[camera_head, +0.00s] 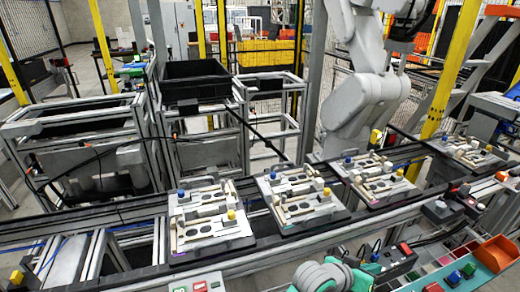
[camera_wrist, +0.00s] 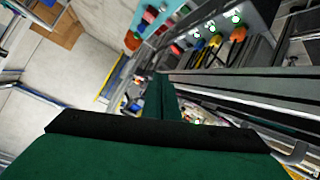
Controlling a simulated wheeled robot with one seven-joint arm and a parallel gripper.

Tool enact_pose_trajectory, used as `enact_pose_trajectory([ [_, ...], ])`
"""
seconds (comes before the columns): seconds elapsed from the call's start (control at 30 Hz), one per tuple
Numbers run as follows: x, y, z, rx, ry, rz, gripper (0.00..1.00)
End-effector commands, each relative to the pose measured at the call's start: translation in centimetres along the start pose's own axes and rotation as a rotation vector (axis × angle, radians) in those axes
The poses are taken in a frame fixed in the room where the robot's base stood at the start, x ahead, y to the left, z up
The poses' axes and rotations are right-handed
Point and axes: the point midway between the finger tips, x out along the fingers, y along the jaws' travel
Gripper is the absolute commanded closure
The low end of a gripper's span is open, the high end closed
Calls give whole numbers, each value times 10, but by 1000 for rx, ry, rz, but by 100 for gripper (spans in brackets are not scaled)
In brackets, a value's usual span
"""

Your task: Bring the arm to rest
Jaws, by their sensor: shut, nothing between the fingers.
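My gripper (camera_wrist: 165,82) shows in the wrist view as narrow dark green fingers beyond a black plate and a green body. The fingers are together with nothing between them, and they touch nothing that I can make out. In the head view, part of my own grey and green arm (camera_head: 332,274) shows at the bottom edge, bent low in front of the conveyor. The gripper itself cannot be made out there.
Several pallet fixtures (camera_head: 210,238) stand in a row on the conveyor (camera_head: 120,215). A large white robot arm (camera_head: 362,100) hangs behind them. A black crate (camera_head: 195,82) sits on a metal frame. An orange bin (camera_head: 497,252) and a button box (camera_head: 198,284) are near the front.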

Motion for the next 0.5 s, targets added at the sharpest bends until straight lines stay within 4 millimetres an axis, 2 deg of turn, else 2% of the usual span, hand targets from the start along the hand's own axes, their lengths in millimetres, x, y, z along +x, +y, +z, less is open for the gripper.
enact_pose_trajectory([
  [0.03,2,11,-10,-27,63,18,100],
  [0.1,2,20,-23,-58,146,30,100],
  [0.23,-3,28,-41,-124,292,36,100],
  [0.37,-13,29,-50,-193,423,20,100],
  [0.5,-26,22,-46,-271,543,-21,100],
])
